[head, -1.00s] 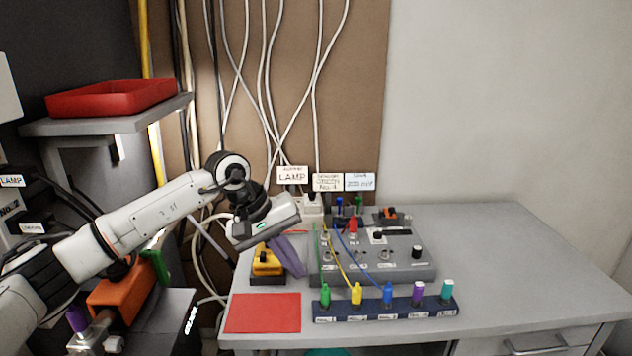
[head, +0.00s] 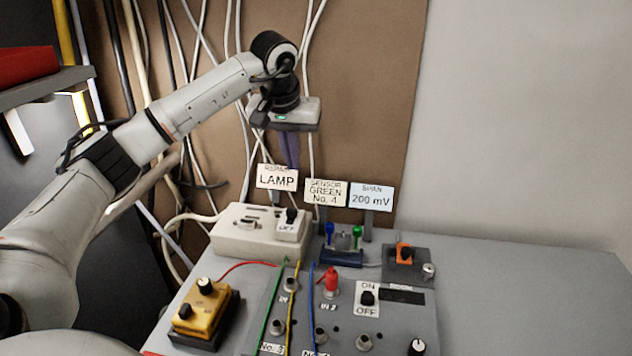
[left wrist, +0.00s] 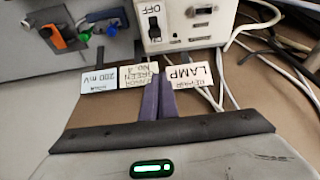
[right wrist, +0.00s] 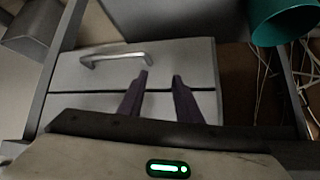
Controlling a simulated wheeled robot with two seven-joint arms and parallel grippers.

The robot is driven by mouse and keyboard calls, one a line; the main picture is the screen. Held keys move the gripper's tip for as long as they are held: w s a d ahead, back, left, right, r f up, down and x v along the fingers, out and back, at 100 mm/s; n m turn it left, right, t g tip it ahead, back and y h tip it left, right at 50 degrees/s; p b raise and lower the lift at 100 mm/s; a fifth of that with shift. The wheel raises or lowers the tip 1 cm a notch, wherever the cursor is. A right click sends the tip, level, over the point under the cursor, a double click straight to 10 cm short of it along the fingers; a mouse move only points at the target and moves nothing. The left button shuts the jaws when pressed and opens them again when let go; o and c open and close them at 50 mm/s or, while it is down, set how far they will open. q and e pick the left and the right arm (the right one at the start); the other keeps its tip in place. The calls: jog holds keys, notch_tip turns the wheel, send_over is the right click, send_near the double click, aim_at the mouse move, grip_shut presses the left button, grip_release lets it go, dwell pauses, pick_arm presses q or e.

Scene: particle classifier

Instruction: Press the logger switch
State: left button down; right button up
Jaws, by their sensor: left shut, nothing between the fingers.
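A grey panel (head: 401,324) carries a black switch (head: 367,298) marked ON and OFF. A beige box (head: 238,232) behind it has a black switch (head: 291,215) with an OFF label; this switch also shows in the left wrist view (left wrist: 154,28). No label reading "logger" is legible. My left gripper (head: 291,165) is shut and empty, pointing down just above the LAMP card (head: 277,177) and the beige box. Its purple fingertips (left wrist: 157,79) touch each other in the left wrist view. My right gripper (right wrist: 162,74) is open and empty, facing a drawer front.
Upright cards reading SENSOR GREEN No. 4 (head: 326,192) and SPAN 200 mV (head: 371,196) stand near the box. A yellow box (head: 203,308) with a black knob sits at left. Cables hang on the brown board. The bench's right side (head: 530,290) is clear.

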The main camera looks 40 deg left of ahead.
aim_at(292, 212)
pick_arm(q)
jog(key=x, duration=1)
jog(key=shift+s+f, duration=0.2)
jog(key=shift+s, duration=0.15)
jog(key=s, duration=0.1)
jog(key=d, duration=0.1)
jog(key=s, duration=0.1)
jog(key=shift+s+d+r+p, duration=0.2)
jog(key=shift+s+r+p, duration=0.1)
jog(key=shift+s+p, duration=0.1)
jog(key=shift+s+d, duration=0.25)
jog(key=shift+s, duration=0.1)
pick_arm(e)
jog(key=shift+s+f, duration=0.1)
jog(key=shift+s, duration=0.85)
jog(key=shift+s, duration=0.1)
